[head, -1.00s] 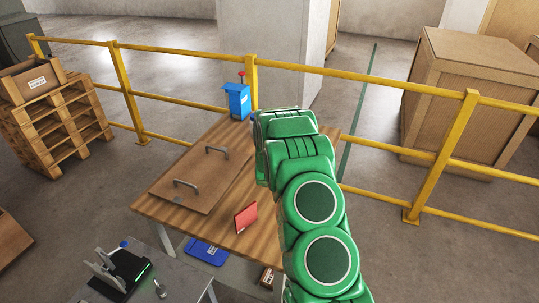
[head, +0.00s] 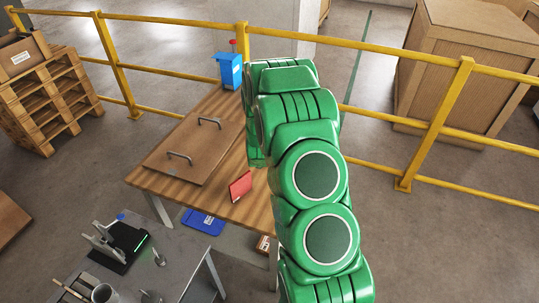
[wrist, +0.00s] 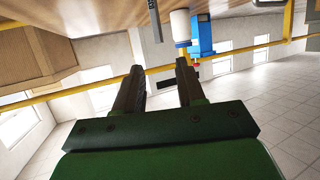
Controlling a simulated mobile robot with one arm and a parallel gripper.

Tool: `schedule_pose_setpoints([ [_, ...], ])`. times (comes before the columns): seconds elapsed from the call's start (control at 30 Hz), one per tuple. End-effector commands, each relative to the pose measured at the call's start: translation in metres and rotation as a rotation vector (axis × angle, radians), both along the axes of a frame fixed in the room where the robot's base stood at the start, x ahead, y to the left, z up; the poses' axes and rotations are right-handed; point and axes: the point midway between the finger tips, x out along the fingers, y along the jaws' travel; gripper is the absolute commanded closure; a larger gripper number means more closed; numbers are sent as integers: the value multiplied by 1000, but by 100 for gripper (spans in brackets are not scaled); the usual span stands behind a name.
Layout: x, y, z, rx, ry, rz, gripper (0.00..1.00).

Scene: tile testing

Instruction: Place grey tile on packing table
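No tile that I can clearly tell is grey shows in the head view. A wooden table (head: 228,198) stands in the middle of the head view; I cannot tell whether it is the packing table. A red tile-like piece (head: 240,186) stands tilted on it. My green arm covers the table's right side and hides my gripper there. In the wrist view my gripper (wrist: 160,72) has two dark fingers apart with nothing between them. A thin dark grey upright piece (wrist: 154,20) shows beyond them at a wooden surface; I cannot tell whether it is the tile.
A brown board with two handles (head: 176,142) lies on the table, and a blue device (head: 230,72) stands at its far end. A grey bench (head: 180,268) with a black device is in front. Yellow railing (head: 400,62) runs behind. Pallets (head: 45,100) are left.

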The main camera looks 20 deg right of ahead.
Motion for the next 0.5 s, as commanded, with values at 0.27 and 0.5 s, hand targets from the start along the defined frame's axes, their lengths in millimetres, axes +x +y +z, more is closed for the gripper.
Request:
schedule_pose_setpoints([
  [0.27,-3,15,19,34,50,23,61],
  [0.5,-23,48,49,104,181,76,61],
])
